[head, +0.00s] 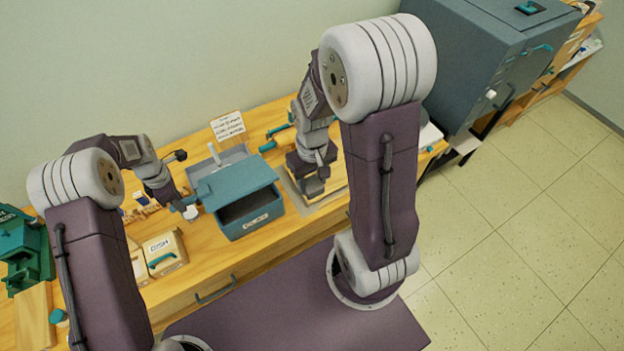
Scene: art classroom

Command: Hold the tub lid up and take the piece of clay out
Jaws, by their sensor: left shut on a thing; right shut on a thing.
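The teal tub (262,224) stands on the wooden bench, with a label on its front. Its teal lid (238,181) is raised and tilted, and a dark gap shows the tub's inside below it. My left gripper (189,207) is at the lid's left edge, shut on the lid; the exact contact is small and partly hidden. My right gripper (312,183) is to the right of the tub, above a pale tray (326,198). It is shut on a small grey piece that looks like the clay, mostly hidden by the fingers. No other clay shows in the tub's dark inside.
A written card (228,126) stands behind the tub. A labelled pale box (164,252) is at the front left, and a green device (22,250) is at the far left. A large grey cabinet (478,60) stands right of the bench. A teal roller-like tool (275,140) lies behind the tub.

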